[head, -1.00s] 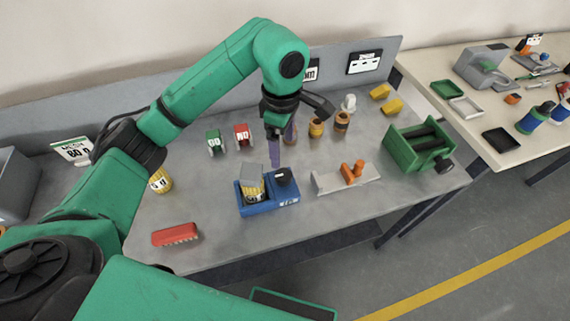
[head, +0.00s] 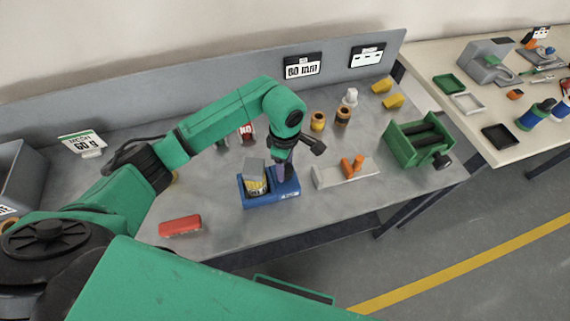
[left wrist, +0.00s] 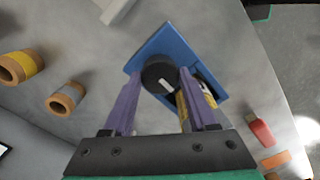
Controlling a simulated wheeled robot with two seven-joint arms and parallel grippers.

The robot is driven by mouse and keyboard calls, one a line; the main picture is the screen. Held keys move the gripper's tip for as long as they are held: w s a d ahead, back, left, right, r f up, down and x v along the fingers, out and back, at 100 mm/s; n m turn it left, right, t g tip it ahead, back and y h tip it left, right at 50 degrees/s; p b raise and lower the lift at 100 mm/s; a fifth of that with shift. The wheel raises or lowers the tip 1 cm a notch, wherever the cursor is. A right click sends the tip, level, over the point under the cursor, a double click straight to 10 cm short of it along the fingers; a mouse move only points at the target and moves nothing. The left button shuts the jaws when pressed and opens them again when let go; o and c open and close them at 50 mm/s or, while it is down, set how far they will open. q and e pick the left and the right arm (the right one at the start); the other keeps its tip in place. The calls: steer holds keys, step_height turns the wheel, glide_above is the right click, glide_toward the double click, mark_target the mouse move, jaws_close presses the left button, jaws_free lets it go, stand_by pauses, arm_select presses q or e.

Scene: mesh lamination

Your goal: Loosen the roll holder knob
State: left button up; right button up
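The blue roll holder (head: 258,201) sits on the grey bench in the head view and holds a yellow-labelled roll (head: 257,183). Its round black knob (left wrist: 158,76) shows in the left wrist view, at the holder (left wrist: 170,40). My left gripper (head: 281,173) is over the knob end of the holder and hides the knob in the head view. In the left wrist view my left gripper (left wrist: 160,86) is open, its purple fingers apart on either side of the knob. Whether the fingers touch it, I cannot tell. My right gripper is out of view.
A grey piece with an orange handle (head: 352,166) lies right of the holder. A green roller stand (head: 420,142) is farther right and a red block (head: 180,226) is front left. Brown-and-yellow spools (head: 318,121) stand behind. Bare bench lies in front.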

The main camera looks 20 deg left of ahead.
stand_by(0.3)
arm_select(q)
steer(key=shift+n+b, duration=0.65)
steer(key=shift+n, duration=0.05)
steer(key=shift+f+n+b, duration=0.1)
steer(key=shift+n+b, duration=0.7)
steer(key=shift+n, duration=0.4)
steer(key=n+b, duration=0.3)
steer(key=n, duration=0.2)
steer(key=shift+w, duration=0.1)
steer(key=n+b, duration=0.2)
steer(key=n, duration=0.2)
steer(key=shift+n, duration=0.4)
steer(key=n, duration=0.1)
steer(key=n+b, duration=0.1)
steer(key=n, duration=0.2)
steer(key=shift+r+b, duration=0.25)
steer(key=shift+b, duration=0.15)
steer(key=shift+n, duration=0.3)
steer(key=o, duration=1.4)
steer(key=shift+c, duration=0.2)
